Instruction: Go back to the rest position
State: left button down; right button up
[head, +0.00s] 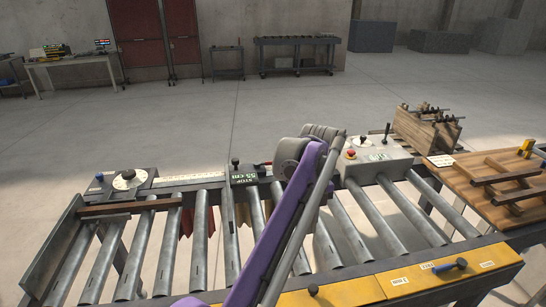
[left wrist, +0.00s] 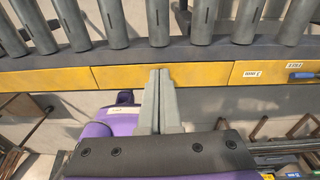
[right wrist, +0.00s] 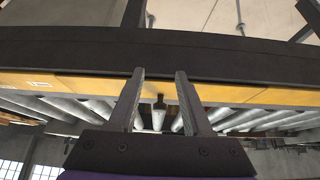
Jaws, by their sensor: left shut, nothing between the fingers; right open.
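My left gripper (left wrist: 160,72) shows in the left wrist view with its two grey fingers together and nothing between them. Its tips appear over the yellow front edge (left wrist: 205,75) of the roller table. My right gripper (right wrist: 160,75) shows in the right wrist view with its fingers apart and no object held. A dark knob on the yellow panel shows in the gap between them, farther back. In the head view a purple arm of mine rises across the middle of the roller table (head: 345,292) and hides part of the rollers. I cannot make out either gripper's fingertips there.
A stop block (head: 250,175) marked 55 cm sits on the back rail. A control box (head: 375,160) with a red button stands right of my arm. A wooden rack (head: 428,130) and a wooden board (head: 470,185) are at the right.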

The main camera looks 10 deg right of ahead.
pick_arm(q)
jog(key=s+a+n+t+h, duration=0.1)
jog(key=s+a+n+t, duration=0.1)
jog(key=a+n, duration=0.7)
jog(key=s+a+n+t, duration=0.1)
jog(key=s+a+n, duration=0.2)
jog(key=a+n, duration=0.65)
jog(key=s+a+f+n+t, duration=0.4)
jog(key=s+a+f+n, duration=1)
jog(key=s+a+n, duration=0.1)
jog(key=shift+s+a+n+y, duration=0.2)
jog(key=shift+a+n+y, duration=0.2)
jog(key=shift+a+n, duration=0.3)
